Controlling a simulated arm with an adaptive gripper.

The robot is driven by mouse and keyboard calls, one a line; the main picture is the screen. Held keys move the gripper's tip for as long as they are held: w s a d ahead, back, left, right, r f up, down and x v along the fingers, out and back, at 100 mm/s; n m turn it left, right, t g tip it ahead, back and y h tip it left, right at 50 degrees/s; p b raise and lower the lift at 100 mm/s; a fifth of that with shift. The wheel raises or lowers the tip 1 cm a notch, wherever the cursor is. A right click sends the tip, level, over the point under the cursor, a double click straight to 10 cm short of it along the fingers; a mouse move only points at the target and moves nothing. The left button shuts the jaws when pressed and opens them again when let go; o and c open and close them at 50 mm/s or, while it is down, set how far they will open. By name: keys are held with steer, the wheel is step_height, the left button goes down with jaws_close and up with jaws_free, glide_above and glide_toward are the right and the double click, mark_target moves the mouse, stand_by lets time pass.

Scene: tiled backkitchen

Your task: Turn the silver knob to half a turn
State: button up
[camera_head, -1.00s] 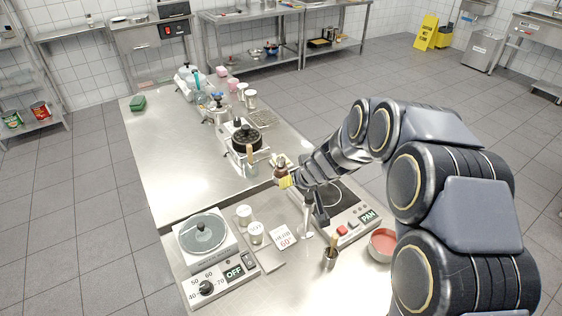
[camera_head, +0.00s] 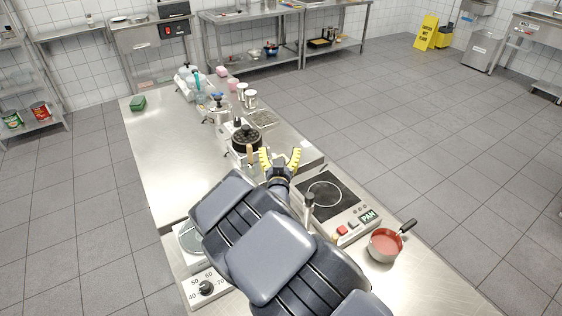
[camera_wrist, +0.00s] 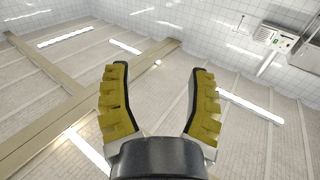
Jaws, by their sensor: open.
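My gripper (camera_head: 280,160) is open and empty, its yellow-padded fingers pointing up and away over the bench beside the black pot. I see no knob that is clearly silver. A dark round knob (camera_head: 206,288) with numbers around it sits on the front of a hotplate unit at the lower left, well apart from my gripper. My arm covers most of that unit and its display.
A black pot (camera_head: 246,139) stands behind.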

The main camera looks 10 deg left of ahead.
step_height(320, 180, down, 10)
steer(key=r, duration=0.1)
steer(key=shift+f+x, duration=0.2)
steer(key=shift+x, duration=3.7)
steer(key=shift+d, duration=0.1)
jaws_close()
